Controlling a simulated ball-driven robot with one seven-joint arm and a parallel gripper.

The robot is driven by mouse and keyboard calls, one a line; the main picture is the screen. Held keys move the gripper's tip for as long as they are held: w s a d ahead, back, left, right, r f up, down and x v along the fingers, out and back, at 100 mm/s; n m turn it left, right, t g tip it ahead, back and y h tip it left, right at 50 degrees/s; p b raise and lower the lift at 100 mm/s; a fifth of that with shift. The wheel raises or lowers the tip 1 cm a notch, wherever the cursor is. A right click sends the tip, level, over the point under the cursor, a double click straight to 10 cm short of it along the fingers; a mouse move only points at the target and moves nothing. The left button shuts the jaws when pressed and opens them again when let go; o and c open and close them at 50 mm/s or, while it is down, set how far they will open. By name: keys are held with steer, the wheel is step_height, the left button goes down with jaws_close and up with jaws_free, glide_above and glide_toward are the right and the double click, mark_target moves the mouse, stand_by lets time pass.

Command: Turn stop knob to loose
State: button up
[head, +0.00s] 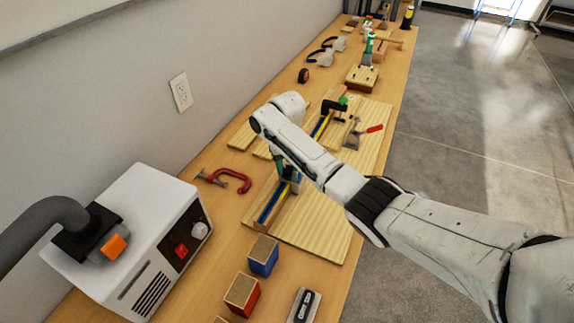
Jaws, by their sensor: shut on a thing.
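On the wooden jig board (320,232), a long rail (272,203) with blue and yellow strips runs away from me. A black bracket-like part (335,107) with a small green knob-like piece (343,100) stands at its far end. I cannot tell whether this is the stop knob or how it is turned. My white arm crosses over the middle of the rail and hides part of it. A dark teal part shows beside the arm's near side, too covered to identify. My gripper is hidden behind my arm, so its jaws and what they touch cannot be seen.
A red-handled toggle clamp (363,134) stands on the board's right side. A red C-clamp (232,181) lies to the left. A white machine with a hose (140,230) and blue (263,256) and red (242,294) blocks stand nearer. Safety glasses (322,57) lie further back.

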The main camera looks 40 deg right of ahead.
mark_target(287, 168)
steer(key=o, duration=1.1)
steer(key=shift+c, duration=0.2)
step_height(287, 168, up, 11)
steer(key=b, duration=0.1)
steer(key=shift+f, duration=0.1)
